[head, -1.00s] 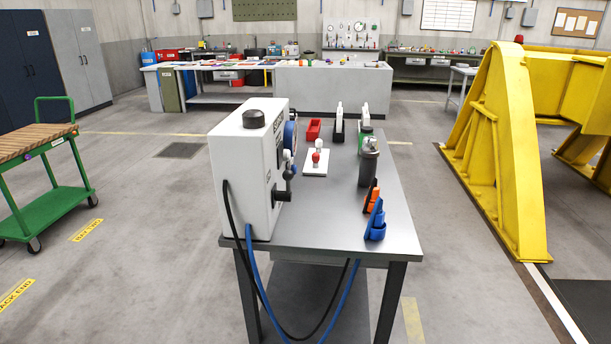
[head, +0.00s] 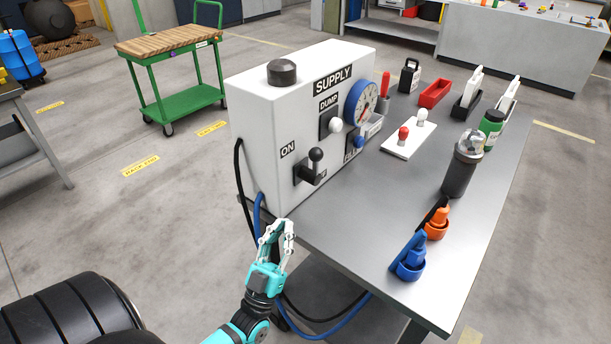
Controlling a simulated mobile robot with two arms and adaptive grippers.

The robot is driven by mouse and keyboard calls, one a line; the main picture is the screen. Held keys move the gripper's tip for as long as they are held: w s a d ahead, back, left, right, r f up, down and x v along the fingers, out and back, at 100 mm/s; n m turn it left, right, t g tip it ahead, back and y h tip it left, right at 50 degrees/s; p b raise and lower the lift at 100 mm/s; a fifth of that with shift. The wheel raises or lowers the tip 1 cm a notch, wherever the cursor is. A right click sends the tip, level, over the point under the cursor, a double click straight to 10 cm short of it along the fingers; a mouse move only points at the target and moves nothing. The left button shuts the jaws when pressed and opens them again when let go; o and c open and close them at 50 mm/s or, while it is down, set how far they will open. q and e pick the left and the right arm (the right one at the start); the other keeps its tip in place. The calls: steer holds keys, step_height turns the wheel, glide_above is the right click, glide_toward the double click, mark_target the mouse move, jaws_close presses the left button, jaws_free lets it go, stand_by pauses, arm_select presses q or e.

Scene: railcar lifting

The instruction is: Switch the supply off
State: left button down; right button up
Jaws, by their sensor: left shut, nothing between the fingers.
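The white supply box (head: 265,135) stands on the left end of a grey bench. Its front carries the labels SUPPLY, DUMP and ON. A lever with a dark ball knob (head: 316,155) sticks out beside the ON label; a label under it is partly hidden by the lever. A white-knobbed dump lever (head: 335,125) and a blue-rimmed gauge (head: 361,104) sit further right. My left gripper (head: 281,226) is shut and empty, below and left of the lever, near the bench's front corner and apart from the box. My right gripper is not in view.
The grey bench (head: 345,225) also holds a white plate with red and white knobs (head: 408,138), a dark bottle (head: 461,170), and orange (head: 436,222) and blue (head: 411,258) holders. Black and blue hoses hang at the box's left. A green cart (head: 172,75) stands behind.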

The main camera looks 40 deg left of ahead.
mark_target(315, 160)
arm_select(q)
steer(key=shift+w+f+p+x, duration=0.3)
steer(key=shift+p+x, duration=0.4)
steer(key=shift+x, duration=1.4)
steer(key=shift+w+f+p+x, duration=0.35)
steer(key=shift+p+x, duration=0.3)
steer(key=shift+x, duration=1.4)
steer(key=shift+w+f+p+x, duration=0.3)
steer(key=shift+p+x, duration=0.4)
steer(key=shift+x, duration=1.4)
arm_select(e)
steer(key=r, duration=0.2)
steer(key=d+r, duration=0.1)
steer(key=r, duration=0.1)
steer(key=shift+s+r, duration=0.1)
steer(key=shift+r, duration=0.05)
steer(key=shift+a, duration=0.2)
